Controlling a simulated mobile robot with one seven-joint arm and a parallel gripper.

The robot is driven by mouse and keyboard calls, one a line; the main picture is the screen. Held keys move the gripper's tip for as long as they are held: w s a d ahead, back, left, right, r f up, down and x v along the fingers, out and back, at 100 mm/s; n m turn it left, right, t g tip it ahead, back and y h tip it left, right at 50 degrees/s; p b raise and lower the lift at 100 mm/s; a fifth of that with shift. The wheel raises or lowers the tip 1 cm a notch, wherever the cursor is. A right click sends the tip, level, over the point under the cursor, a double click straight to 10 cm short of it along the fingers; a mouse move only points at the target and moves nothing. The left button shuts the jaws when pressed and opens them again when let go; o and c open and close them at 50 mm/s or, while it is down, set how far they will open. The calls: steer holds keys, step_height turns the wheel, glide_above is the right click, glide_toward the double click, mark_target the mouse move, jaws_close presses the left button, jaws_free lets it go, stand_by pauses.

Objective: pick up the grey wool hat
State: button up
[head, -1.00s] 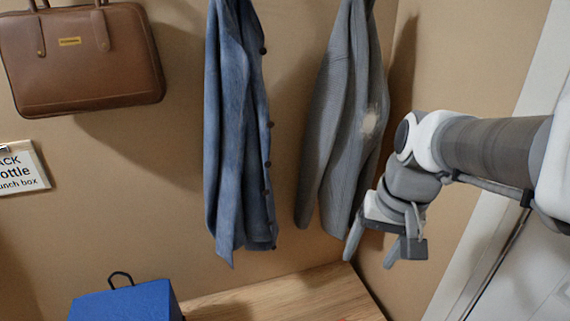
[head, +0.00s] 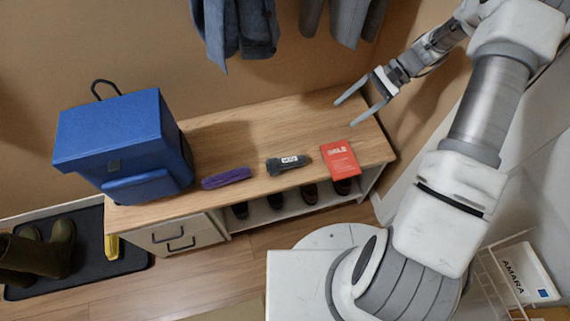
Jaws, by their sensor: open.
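I see no grey wool hat in the head view. My gripper (head: 364,112) is open and empty, with its two fingers spread apart above the right back part of the wooden bench (head: 228,143). A dark grey torch-like object with a label (head: 288,164) lies on the bench, left of and nearer than my gripper. A red booklet or box (head: 340,160) lies to the right of it.
A blue box-shaped bag (head: 112,140) stands on the bench's left end, beside a purple item (head: 226,178). Blue (head: 245,30) and grey (head: 345,18) coats hang above. Shoes (head: 310,193) sit underneath. Boots (head: 58,250) stand on a dark mat (head: 110,274). A wire basket (head: 500,275) is at lower right.

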steer(key=f+m+y+b, duration=0.1)
steer(key=f, duration=0.4)
steer(key=f+m+y+b, duration=0.1)
steer(key=f, duration=0.5)
steer(key=f+m+t+y+b, duration=0.1)
steer(key=f+y, duration=0.1)
steer(key=f, duration=0.4)
steer(key=shift+s+d+m+b, duration=0.1)
steer(key=shift+s+m+b, duration=0.1)
steer(key=shift+m+b, duration=0.15)
steer(key=shift+a+f, duration=0.2)
steer(key=shift+f, duration=0.1)
steer(key=b, duration=0.2)
glide_toward(290, 162)
steer(key=x, duration=0.2)
steer(key=f+x, duration=0.1)
steer(key=x, duration=0.2)
steer(key=shift+w, duration=0.15)
steer(key=x, duration=0.1)
steer(key=b+x, duration=0.1)
steer(key=x, duration=0.3)
steer(key=shift+w+f+b, duration=0.2)
steer(key=shift+f+b, duration=0.1)
steer(key=shift+b, duration=0.05)
steer(key=c, duration=1.1)
